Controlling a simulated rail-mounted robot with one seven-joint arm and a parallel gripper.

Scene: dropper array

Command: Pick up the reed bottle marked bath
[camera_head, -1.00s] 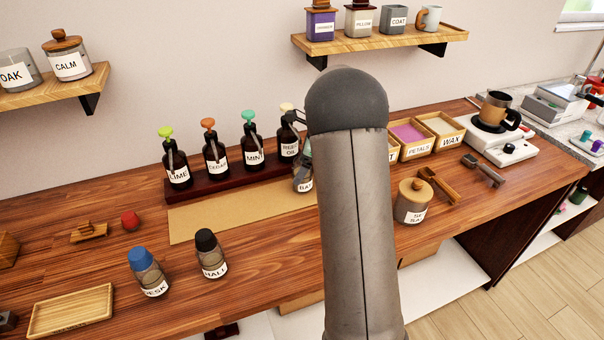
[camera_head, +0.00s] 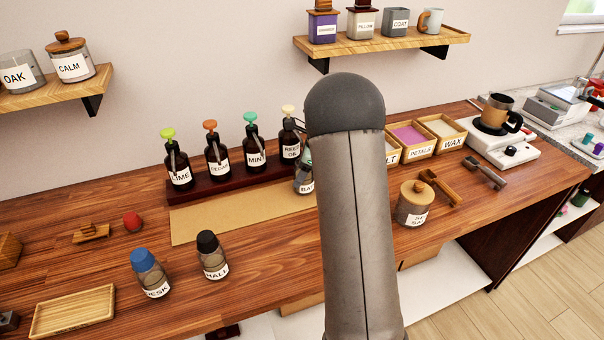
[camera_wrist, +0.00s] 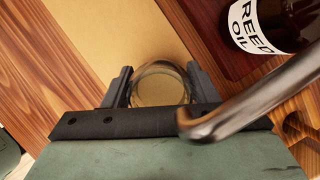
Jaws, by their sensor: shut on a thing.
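The bath bottle (camera_head: 305,186) is mostly hidden behind my arm in the head view. Part of its white label, reading "BA", shows at the arm's left edge. In the wrist view a round clear-glass bottle (camera_wrist: 161,86) sits between the two dark fingers of my gripper (camera_wrist: 158,88), which is shut on it. The bottle is by the right end of the tan mat (camera_head: 215,217). Whether its base touches the surface cannot be told. Two other reed bottles, DESK with a blue cap (camera_head: 150,273) and HALL with a black cap (camera_head: 211,255), stand at the front left.
Dark pump bottles LIME (camera_head: 179,165), CEDAR (camera_head: 217,160), MINT (camera_head: 254,151) and REED OIL (camera_head: 290,144) stand on a rack behind the mat. A lidded jar (camera_head: 412,204) and wooden bins (camera_head: 411,140) are right of my arm. The mat's left part is clear.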

